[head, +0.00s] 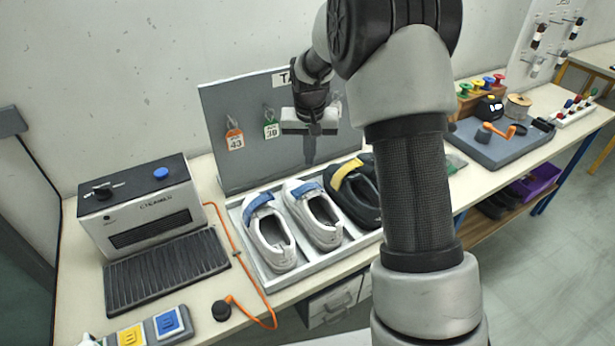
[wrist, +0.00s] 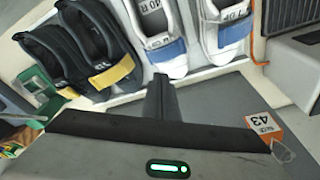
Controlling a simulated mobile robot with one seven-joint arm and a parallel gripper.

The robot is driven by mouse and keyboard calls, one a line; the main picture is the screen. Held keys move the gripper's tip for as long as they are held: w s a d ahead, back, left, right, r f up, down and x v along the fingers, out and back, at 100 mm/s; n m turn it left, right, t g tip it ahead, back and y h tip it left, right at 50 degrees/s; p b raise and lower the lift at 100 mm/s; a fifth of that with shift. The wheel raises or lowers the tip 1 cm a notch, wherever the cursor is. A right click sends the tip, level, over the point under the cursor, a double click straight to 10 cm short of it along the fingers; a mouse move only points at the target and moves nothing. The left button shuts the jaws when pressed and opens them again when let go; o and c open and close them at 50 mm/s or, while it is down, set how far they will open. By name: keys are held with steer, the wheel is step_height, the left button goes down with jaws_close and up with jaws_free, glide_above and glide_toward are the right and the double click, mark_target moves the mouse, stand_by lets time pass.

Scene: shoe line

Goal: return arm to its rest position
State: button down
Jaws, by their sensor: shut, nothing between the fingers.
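My gripper (head: 311,150) hangs in front of the grey tag board (head: 222,108), above the back of the shoe tray. Its fingers are together and hold nothing; they also show in the wrist view (wrist: 162,92), pointing toward the shoes. My arm covers part of the board and the right side of the tray in the head view.
The tray (head: 283,278) holds two white shoes (head: 270,240) and dark shoes (head: 352,200). A machine (head: 140,208) stands left, with an orange cable (head: 238,253). A blue-grey mat (head: 492,145) lies right.

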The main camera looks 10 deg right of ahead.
steer(key=shift+r, duration=0.8)
steer(key=s+r+n+t, duration=0.1)
steer(key=s+r+t, duration=0.1)
steer(key=s+r, duration=1.4)
steer(key=s, duration=0.8)
steer(key=s+r+n+t, duration=0.1)
steer(key=s, duration=0.8)
steer(key=shift+s+r, duration=0.35)
